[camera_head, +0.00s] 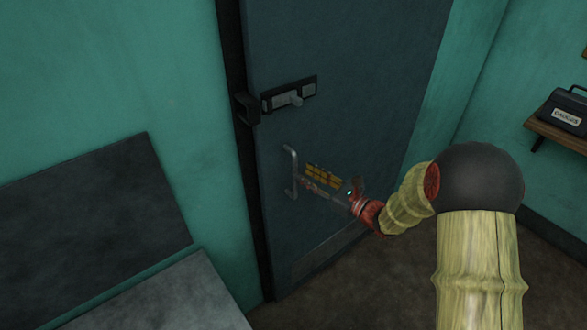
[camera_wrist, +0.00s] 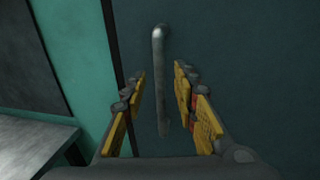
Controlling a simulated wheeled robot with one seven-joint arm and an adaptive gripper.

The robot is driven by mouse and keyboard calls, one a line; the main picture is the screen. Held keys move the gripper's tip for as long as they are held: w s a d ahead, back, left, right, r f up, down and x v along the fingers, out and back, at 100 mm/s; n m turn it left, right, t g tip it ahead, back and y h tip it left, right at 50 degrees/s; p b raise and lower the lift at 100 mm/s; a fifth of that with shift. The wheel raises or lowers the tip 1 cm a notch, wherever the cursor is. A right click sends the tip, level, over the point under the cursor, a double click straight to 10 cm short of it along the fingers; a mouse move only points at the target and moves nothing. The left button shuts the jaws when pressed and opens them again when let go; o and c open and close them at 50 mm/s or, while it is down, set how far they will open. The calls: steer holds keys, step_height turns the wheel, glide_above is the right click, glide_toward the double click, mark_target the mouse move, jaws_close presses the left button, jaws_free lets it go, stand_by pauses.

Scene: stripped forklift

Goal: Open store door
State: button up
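The store door (camera_head: 350,70) is a dark blue-grey panel in a dark frame, and it looks closed. A latch (camera_head: 288,96) with a grey knob is mounted high at its left edge. A vertical metal pull handle (camera_head: 289,172) sits below the latch, and it also shows in the wrist view (camera_wrist: 159,80). My gripper (camera_head: 302,181) is at the handle, with yellow-padded fingers. In the wrist view my gripper (camera_wrist: 158,80) is open, its fingers apart on either side of the handle, with gaps visible. I cannot tell whether the handle's lower part touches a finger.
A dark panel (camera_head: 95,210) and a grey flat surface (camera_head: 175,300) are at the left by the green wall. A wall shelf (camera_head: 560,136) at the right holds a dark labelled case (camera_head: 568,112). Brown floor is clear before the door.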

steer(key=x, duration=0.5)
steer(key=shift+w+a+b, duration=0.3)
steer(key=shift+b, duration=0.1)
steer(key=shift+c, duration=1.2)
jaws_close()
